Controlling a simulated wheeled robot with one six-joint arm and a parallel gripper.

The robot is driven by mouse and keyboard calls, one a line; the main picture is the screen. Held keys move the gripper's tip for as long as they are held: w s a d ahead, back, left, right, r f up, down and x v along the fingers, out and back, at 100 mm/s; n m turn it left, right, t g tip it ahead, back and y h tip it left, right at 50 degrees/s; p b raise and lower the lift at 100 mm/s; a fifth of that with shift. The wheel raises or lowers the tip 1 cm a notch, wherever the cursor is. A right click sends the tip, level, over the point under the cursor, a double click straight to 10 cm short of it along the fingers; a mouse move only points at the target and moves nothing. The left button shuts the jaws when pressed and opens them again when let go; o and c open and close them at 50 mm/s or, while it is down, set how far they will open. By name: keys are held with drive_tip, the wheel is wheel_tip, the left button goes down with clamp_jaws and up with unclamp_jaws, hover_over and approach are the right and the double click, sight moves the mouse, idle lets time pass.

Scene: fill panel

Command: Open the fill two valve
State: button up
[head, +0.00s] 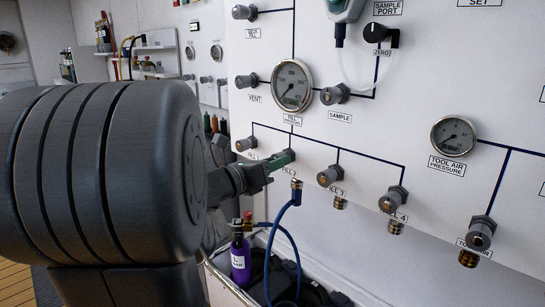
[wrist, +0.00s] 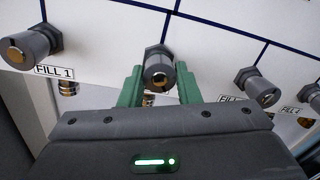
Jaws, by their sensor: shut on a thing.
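The fill two valve (wrist: 158,72) is a grey knob with a brass centre, between the green fingers of my gripper (wrist: 160,88) in the wrist view. My gripper is shut on this knob, one finger on each side. In the head view my gripper (head: 278,160) reaches the panel just above the FILL 2 label (head: 289,171), and it hides most of the knob. A blue hose (head: 283,212) hangs from the brass fitting (head: 296,185) below this valve.
The fill 1 knob (wrist: 30,48) is to the left; the fill 3 knob (head: 329,176) and fill 4 knob (head: 393,200) are to the right. The fill pressure gauge (head: 291,86) is above.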

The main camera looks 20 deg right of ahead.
drive_tip(key=shift+f+n, duration=0.15)
drive_tip(key=shift+n, duration=0.15)
drive_tip(key=o, duration=1)
drive_tip(key=p+v, duration=0.1)
drive_tip(key=v, duration=1.2)
drive_tip(key=shift+s+a+p, duration=0.2)
drive_tip(key=shift+a+p, duration=0.15)
drive_tip(key=shift+d, duration=0.1)
drive_tip(key=shift+b+x, duration=0.75)
drive_tip(key=shift+x, duration=6)
